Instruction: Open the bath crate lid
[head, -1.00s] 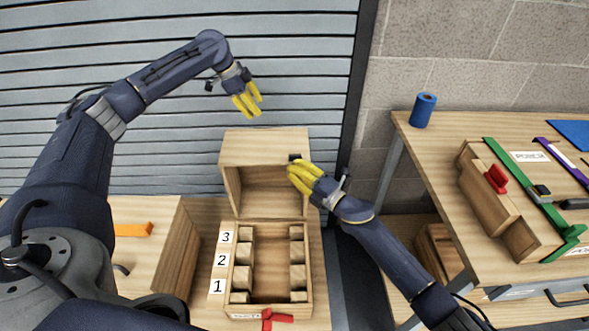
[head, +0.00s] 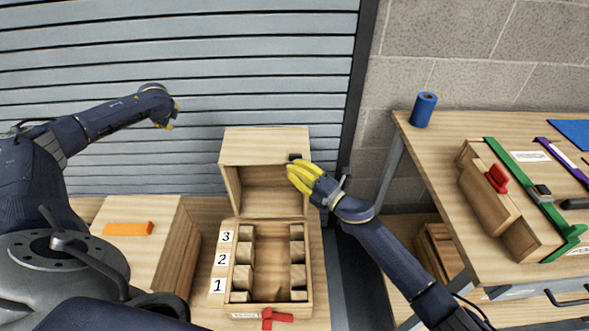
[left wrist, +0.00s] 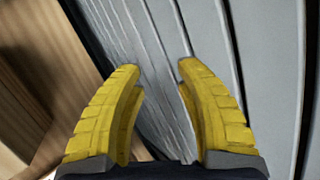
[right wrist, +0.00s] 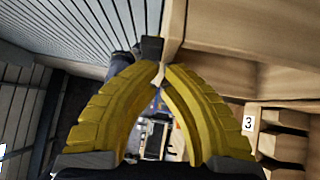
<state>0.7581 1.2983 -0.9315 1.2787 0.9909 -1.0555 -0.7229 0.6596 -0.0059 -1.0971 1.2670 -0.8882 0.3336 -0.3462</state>
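A wooden crate (head: 235,308) with a red catch (head: 268,317) at its front stands on the low table; its label is too small to read. Its lid (head: 262,146) is raised upright at the back, and its inside shows. My right gripper (head: 291,169) is at the lid's right edge, by a small dark tab (head: 294,157). In the right wrist view its fingertips (right wrist: 159,68) nearly meet just below the tab (right wrist: 152,48); I see nothing clearly between them. My left gripper (head: 169,113) is raised at the left; its fingers (left wrist: 160,75) are apart and empty.
A closed wooden box (head: 150,215) with an orange strip (head: 128,228) stands left of the crate. The right workbench (head: 440,155) holds a blue roll (head: 423,109) and a wooden box with a red handle (head: 496,178). A slatted shutter (head: 250,70) is behind.

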